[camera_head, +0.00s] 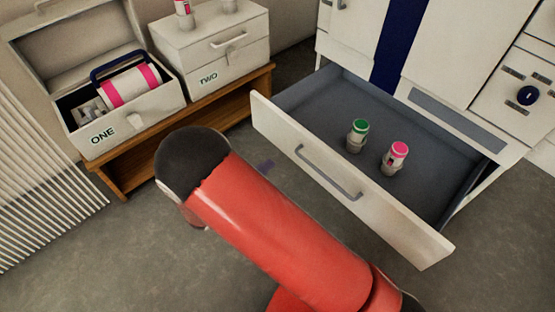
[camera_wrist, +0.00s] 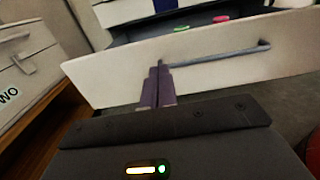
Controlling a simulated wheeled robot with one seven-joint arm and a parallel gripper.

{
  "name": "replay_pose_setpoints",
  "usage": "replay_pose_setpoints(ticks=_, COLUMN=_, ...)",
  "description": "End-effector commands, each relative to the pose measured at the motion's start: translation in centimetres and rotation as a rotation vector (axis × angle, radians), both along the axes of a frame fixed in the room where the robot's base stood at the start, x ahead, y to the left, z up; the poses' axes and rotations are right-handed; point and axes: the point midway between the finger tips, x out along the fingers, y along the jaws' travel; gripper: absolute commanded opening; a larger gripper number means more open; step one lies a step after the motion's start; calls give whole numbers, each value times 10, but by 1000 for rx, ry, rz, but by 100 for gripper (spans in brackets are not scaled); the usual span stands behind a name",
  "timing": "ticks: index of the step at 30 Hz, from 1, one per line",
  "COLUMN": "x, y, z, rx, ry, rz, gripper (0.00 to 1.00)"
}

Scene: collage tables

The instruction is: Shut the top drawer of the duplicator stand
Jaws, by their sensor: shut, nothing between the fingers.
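The duplicator stand (camera_head: 426,52) is a white cabinet with a dark blue stripe. Its drawer (camera_head: 345,178) is pulled well out, with a white front and a grey bar handle (camera_head: 328,172). In the wrist view the drawer front (camera_wrist: 110,75) and handle (camera_wrist: 225,54) lie straight ahead. My gripper (camera_wrist: 159,66) is shut and empty, its purple fingers pointing at the drawer front by the handle's left end. I cannot tell whether they touch it. A green-capped bottle (camera_head: 356,136) and a pink-capped bottle (camera_head: 394,158) stand upright inside the drawer.
An open case marked ONE (camera_head: 125,128) and a closed case marked TWO (camera_head: 220,72) sit on a low wooden bench (camera_head: 160,138) at the left. A ribbed white panel (camera_head: 40,180) is at far left.

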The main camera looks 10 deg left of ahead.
Motion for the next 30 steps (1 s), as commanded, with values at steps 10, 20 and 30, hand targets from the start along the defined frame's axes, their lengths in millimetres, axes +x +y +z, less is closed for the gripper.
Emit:
replay_pose_setpoints(ticks=10, x=57, y=-46, z=0, rx=1, ry=0, rz=-7, gripper=0)
replay_pose_setpoints(ticks=20, x=95, y=-75, z=1, rx=2, ry=0, rz=-5, gripper=0)
replay_pose_setpoints(ticks=30, x=100, y=-79, z=1, rx=3, ry=0, rz=-3, gripper=0)
